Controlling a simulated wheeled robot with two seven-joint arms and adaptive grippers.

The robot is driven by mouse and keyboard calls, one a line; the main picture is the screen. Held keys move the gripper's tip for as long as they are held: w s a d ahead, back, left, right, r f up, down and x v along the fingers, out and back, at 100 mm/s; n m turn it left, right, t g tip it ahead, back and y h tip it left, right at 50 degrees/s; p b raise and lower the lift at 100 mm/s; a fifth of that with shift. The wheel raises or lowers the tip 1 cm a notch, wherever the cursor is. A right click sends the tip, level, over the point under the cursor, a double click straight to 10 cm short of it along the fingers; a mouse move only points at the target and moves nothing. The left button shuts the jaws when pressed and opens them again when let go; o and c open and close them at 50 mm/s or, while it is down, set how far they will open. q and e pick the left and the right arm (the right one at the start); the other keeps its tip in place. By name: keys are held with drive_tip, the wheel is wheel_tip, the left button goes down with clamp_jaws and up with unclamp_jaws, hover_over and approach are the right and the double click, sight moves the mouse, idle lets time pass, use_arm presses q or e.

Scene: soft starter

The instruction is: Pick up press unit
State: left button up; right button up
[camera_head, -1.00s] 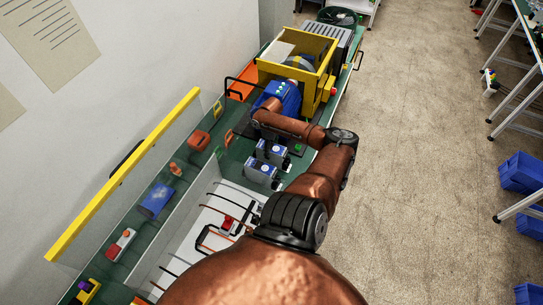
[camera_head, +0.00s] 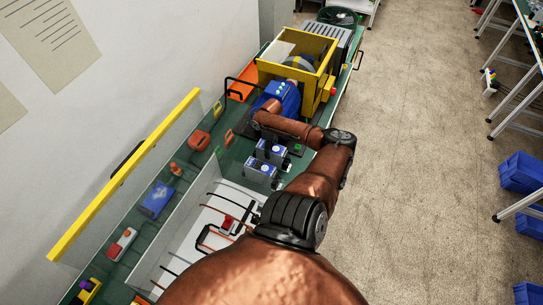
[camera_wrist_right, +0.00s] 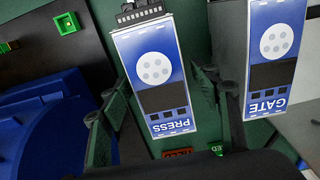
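The press unit (camera_wrist_right: 155,75) is a pale box with a blue face, a white round pad and an upside-down PRESS label, in the right wrist view. In the head view, the press unit (camera_head: 271,151) looks to be the box farther from me in a pair. My right gripper (camera_wrist_right: 160,82) is open, with one green finger on each side of the press unit; I cannot tell whether either touches it. In the head view my right arm largely hides this gripper. The lower end of the press unit is near the dark palm. My left gripper is out of view.
The similar gate unit (camera_wrist_right: 270,60) stands close beside the press unit, next to one finger. A blue motor (camera_head: 287,97) and a yellow frame (camera_head: 328,82) are behind. A white panel (camera_head: 190,240) with cables lies nearer.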

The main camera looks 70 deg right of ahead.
clamp_jaws()
idle(0.5)
